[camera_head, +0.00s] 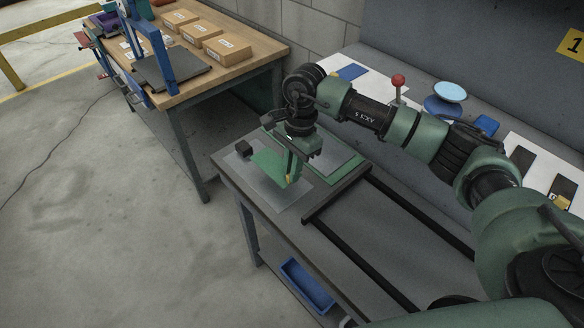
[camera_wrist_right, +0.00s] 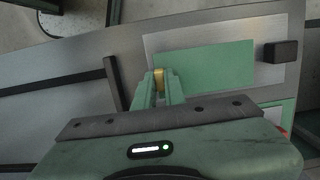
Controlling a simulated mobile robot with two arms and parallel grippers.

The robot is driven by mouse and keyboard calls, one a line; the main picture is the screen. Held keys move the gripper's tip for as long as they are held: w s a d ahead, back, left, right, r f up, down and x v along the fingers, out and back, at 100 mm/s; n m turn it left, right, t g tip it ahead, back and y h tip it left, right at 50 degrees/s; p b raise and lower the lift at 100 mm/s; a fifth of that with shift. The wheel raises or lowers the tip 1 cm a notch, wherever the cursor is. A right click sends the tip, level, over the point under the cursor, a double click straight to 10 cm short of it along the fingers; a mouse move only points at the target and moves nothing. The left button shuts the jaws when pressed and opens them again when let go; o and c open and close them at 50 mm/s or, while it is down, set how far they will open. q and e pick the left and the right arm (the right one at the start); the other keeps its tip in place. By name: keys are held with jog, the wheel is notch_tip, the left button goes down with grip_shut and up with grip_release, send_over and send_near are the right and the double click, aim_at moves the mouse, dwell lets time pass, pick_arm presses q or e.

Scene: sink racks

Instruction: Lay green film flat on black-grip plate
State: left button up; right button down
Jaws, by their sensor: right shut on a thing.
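The black-grip plate is a thin grey plate (camera_head: 292,200) on the near end of the bench, with a black block grip (camera_head: 243,148) on its left edge. The plate also shows in the wrist view (camera_wrist_right: 270,22), with the grip (camera_wrist_right: 280,52) at the right. The green film (camera_head: 266,164) is over the plate; the wrist view shows it as a green rectangle (camera_wrist_right: 210,66) within the plate's outline. My right gripper (camera_wrist_right: 160,84) is shut on the film's yellow tab (camera_wrist_right: 158,78) at one end. Whether the film touches the plate everywhere I cannot tell. My left gripper is not in view.
Another grey sheet with green edges (camera_head: 345,168) lies just behind the plate. Dark rails (camera_head: 400,215) run along the bench to the right. A blue bin (camera_head: 308,285) sits below. A wooden table with cartons (camera_head: 227,48) stands at the back left.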

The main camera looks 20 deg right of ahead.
jog(key=shift+s+f+b, duration=0.1)
jog(key=shift+f+b, duration=0.2)
jog(key=shift+f, duration=0.6)
notch_tip(320, 180, down, 3)
jog(key=shift+r+b, duration=0.2)
jog(key=shift+b, duration=0.65)
jog(key=shift+f+b, duration=0.4)
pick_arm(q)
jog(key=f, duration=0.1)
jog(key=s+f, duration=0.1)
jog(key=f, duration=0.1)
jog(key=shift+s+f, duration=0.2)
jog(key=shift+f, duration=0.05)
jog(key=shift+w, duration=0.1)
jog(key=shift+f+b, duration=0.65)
pick_arm(e)
jog(key=shift+f, duration=0.4)
jog(key=c, duration=1.4)
grip_release()
jog(key=shift+o, duration=0.3)
